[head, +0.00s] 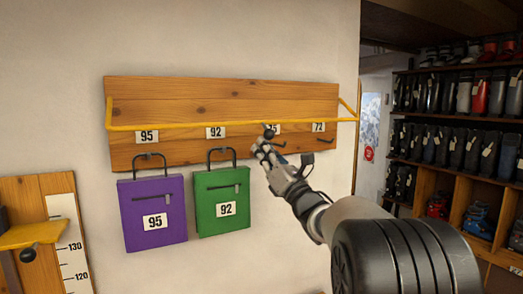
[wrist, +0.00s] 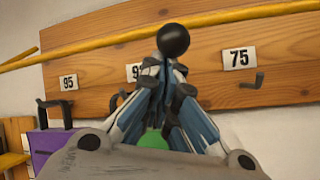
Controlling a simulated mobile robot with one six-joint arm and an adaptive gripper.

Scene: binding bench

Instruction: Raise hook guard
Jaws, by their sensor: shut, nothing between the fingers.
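The hook guard is a yellow bar (head: 190,125) running across the front of a wooden hook board, with short side arms at both ends. It lies level, just above the number labels. In the wrist view the bar (wrist: 90,43) crosses the top. A black ball knob (head: 269,133) is at the bar, right of its middle; it also shows in the wrist view (wrist: 173,40). My gripper (head: 262,147) is shut and empty, its fingertips just below the knob. In the wrist view the fingertips (wrist: 172,68) lie beneath the knob; I cannot tell whether they touch it.
A purple bag (head: 150,190) and a green bag (head: 232,185) hang from hooks on the wooden board (head: 220,95), left of my gripper. The hooks at the right look bare. A measuring board (head: 65,235) stands at lower left. Boot shelves (head: 440,165) fill the right side.

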